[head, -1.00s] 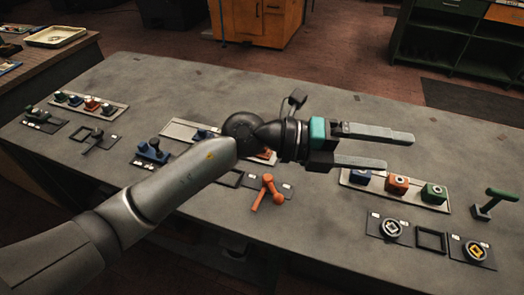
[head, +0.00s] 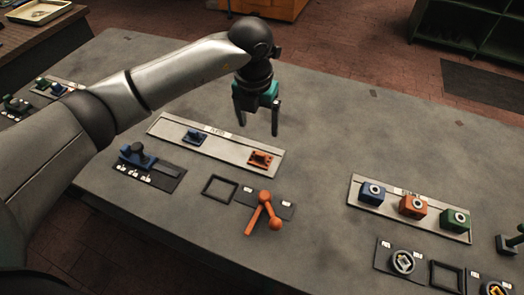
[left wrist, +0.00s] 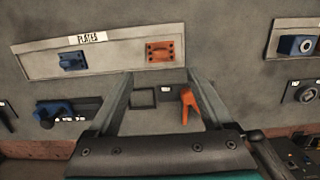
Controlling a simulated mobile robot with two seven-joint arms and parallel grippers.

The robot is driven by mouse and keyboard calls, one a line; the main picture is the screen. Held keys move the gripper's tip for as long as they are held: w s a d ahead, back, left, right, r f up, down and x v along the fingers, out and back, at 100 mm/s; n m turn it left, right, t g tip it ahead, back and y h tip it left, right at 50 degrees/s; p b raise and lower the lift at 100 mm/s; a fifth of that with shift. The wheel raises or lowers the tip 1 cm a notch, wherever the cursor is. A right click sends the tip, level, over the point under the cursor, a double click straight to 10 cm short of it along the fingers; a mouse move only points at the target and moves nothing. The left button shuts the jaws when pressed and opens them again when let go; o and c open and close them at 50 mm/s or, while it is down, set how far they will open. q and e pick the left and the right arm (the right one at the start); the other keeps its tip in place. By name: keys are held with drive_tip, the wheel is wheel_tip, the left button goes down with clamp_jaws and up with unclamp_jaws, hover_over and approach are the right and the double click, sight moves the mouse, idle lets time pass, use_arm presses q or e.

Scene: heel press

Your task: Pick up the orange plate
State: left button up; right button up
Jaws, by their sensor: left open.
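The orange plate (head: 260,159) lies at the right end of a pale tray (head: 222,149) labelled for plates. A blue plate (head: 195,137) lies at the left end of the same tray. My right gripper is not in view.
An orange lever (head: 263,212) and a square black frame (head: 220,188) are in front of the tray. A blue lever device (head: 137,154) stands at the left. A second tray (head: 452,232) with blue, orange and green blocks lies at the right. The table's middle is clear.

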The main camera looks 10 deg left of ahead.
use_arm(q)
hover_over(261, 153)
drive_tip(key=s, duration=0.1)
wheel_tip(261, 153, down, 4)
drive_tip(key=f, duration=0.1)
drive_tip(key=f+b, duration=0.1)
drive_tip(key=f, duration=0.1)
drive_tip(key=shift+w, duration=0.2)
drive_tip(key=shift+w+f, duration=0.1)
drive_tip(key=shift+f, duration=0.7)
drive_tip(key=f, duration=0.2)
drive_tip(key=f+b, duration=0.1)
drive_tip(key=f, duration=0.1)
drive_tip(key=shift+w+f, duration=0.2)
drive_tip(key=shift+f, duration=0.1)
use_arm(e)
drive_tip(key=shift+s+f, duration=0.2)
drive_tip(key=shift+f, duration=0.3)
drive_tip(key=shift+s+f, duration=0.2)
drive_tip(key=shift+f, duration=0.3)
use_arm(q)
drive_tip(key=shift+r, duration=0.1)
drive_tip(key=c, duration=1.2)
drive_tip(key=shift+c, duration=0.2)
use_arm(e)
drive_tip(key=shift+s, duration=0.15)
use_arm(q)
drive_tip(key=shift+r, duration=0.1)
